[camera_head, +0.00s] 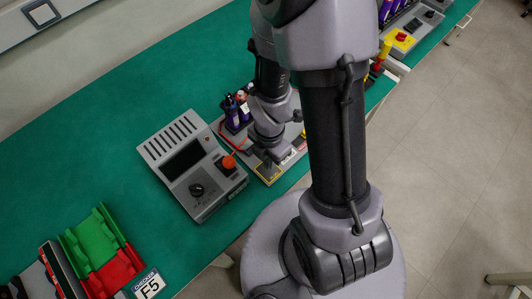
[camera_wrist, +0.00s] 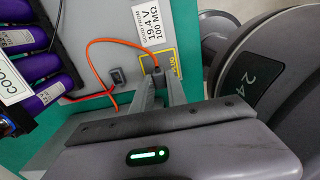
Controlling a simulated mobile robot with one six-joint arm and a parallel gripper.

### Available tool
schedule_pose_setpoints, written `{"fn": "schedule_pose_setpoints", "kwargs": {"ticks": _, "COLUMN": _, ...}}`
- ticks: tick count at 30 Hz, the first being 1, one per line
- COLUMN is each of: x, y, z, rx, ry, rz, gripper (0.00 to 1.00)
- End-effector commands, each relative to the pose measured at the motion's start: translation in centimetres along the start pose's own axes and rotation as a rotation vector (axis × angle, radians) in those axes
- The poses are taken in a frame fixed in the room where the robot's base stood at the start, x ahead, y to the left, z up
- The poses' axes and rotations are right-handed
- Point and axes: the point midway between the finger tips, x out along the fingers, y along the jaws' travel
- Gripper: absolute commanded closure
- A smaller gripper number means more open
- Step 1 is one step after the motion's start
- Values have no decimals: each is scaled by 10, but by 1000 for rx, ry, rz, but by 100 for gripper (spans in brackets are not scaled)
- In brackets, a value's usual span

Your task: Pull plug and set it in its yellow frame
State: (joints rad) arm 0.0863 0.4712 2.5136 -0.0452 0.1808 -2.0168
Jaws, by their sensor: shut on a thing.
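My gripper (camera_wrist: 158,84) is shut on a small dark plug (camera_wrist: 157,70) with an orange cable (camera_wrist: 105,40) curving away to the left. The plug is over the yellow frame (camera_wrist: 176,55) printed on the grey board. Whether its end touches the board I cannot tell. In the head view the yellow frame (camera_head: 267,178) lies at the board's front end, just below my gripper (camera_head: 268,166). The plug is hidden there by my gripper. A small dark socket or switch (camera_wrist: 117,77) is on the board left of the frame.
A grey meter (camera_head: 190,165) with a dark screen and an orange part stands left of the board. Purple cells (camera_wrist: 30,65) stand on the board's left side. Green and red trays (camera_head: 95,240) lie at lower left. Green bench is clear behind the meter.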

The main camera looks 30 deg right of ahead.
Motion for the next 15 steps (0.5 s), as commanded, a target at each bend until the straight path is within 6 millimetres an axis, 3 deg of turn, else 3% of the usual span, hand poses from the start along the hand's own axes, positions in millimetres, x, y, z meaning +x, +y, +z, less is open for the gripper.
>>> {"fn": "schedule_pose_setpoints", "kwargs": {"ticks": 2, "x": 17, "y": 0, "z": 0, "rx": 0, "ry": 0, "rz": 0, "gripper": 100}}
{"fn": "schedule_pose_setpoints", "kwargs": {"ticks": 8, "x": 13, "y": 0, "z": 0, "rx": 0, "ry": 0, "rz": 0, "gripper": 100}}
{"fn": "schedule_pose_setpoints", "kwargs": {"ticks": 15, "x": 24, "y": 0, "z": 0, "rx": 1, "ry": 0, "rz": 0, "gripper": 100}}
